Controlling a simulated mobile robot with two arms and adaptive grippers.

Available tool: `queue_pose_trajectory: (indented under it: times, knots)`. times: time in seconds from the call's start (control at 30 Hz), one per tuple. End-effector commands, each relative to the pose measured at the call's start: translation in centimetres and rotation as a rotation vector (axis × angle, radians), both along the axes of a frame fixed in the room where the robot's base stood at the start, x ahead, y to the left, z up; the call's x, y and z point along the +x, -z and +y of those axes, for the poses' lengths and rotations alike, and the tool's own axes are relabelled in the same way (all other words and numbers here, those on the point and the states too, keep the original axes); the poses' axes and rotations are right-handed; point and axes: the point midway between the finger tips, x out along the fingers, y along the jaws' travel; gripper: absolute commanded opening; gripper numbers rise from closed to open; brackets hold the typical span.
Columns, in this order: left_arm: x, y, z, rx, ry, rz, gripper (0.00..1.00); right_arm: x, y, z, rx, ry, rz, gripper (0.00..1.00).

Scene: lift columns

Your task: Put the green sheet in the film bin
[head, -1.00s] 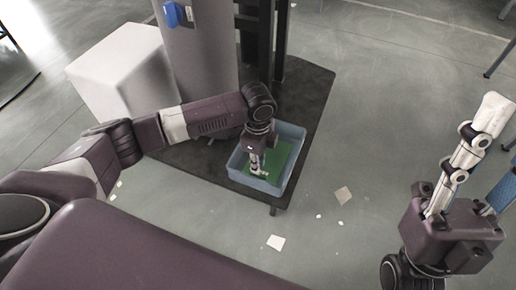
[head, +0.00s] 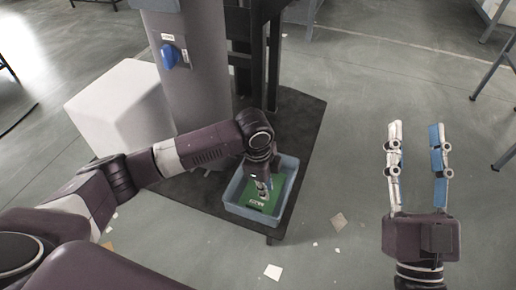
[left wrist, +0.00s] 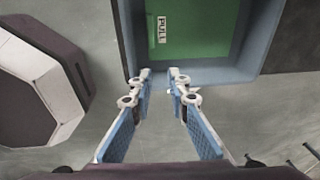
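The green sheet (head: 270,204) lies inside the blue-grey film bin (head: 252,214) and covers much of its floor. It carries a white label, and in the left wrist view the sheet (left wrist: 205,28) shows the word "PULL" on that label (left wrist: 162,30). The bin wall (left wrist: 220,75) is also there. My left gripper (head: 265,194) is over the bin. In the left wrist view its fingertips (left wrist: 159,74) are apart with nothing between them, near the bin's wall. My right gripper (head: 416,128) is open and empty over bare floor at the right.
The bin stands on a dark mat or base (head: 302,115) beside a grey column (head: 192,75) with a blue switch (head: 170,55). A white block (head: 118,105) stands left of the column. Small scraps (head: 338,221) lie on the floor. The floor right of the bin is mostly clear.

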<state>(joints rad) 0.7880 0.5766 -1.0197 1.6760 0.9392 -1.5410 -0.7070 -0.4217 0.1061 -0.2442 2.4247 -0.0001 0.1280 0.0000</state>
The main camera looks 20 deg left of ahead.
Motion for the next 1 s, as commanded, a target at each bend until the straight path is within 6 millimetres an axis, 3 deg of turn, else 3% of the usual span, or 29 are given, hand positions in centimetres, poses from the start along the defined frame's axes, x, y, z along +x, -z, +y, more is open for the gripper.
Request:
queue_pose_trajectory:
  times: [0.1, 0.2, 0.3, 0.37, 0.47, 0.6, 0.7, 0.83, 1.0]
  knots:
    - [-0.3, 0.0, -7.8, -0.231, -0.043, -0.122, 0.16, 0.0, 0.0, 0.0, 0.000, 0.000, 0.000, 0.40]
    - [0.0, -2.9, -14.3, -0.492, -0.133, -0.252, 0.16, 0.0, 0.0, 0.0, 0.000, 0.000, -0.001, 0.40]
    - [0.5, -7.9, -18.2, -0.756, -0.250, -0.379, 0.16, 0.0, 0.0, 0.0, 0.000, 0.000, -0.001, 0.40]
    - [0.7, -11.5, -19.1, -0.910, -0.328, -0.456, 0.16, 0.0, 0.0, 0.0, 0.000, 0.000, -0.001, 0.40]
    - [0.9, -17.8, -18.2, -1.152, -0.466, -0.590, 0.16, 0.0, 0.0, 0.0, 0.000, 0.000, -0.001, 0.40]
    - [-0.1, -26.1, -12.8, -1.434, -0.636, -0.807, 0.16, 0.0, 0.0, 0.0, 0.001, -0.001, -0.001, 0.40]
    - [-2.0, -30.5, -8.0, -1.571, -0.710, -0.963, 0.16, 0.0, 0.0, 0.0, 0.001, -0.001, -0.001, 0.40]
    - [-4.7, -34.2, -3.6, -1.670, -0.742, -1.122, 0.16, 0.0, 0.0, 0.0, 0.001, -0.001, -0.001, 0.40]
    - [-6.6, -36.1, -1.4, -1.712, -0.739, -1.211, 0.16, 0.0, 0.0, 0.0, 0.001, -0.001, -0.001, 0.40]
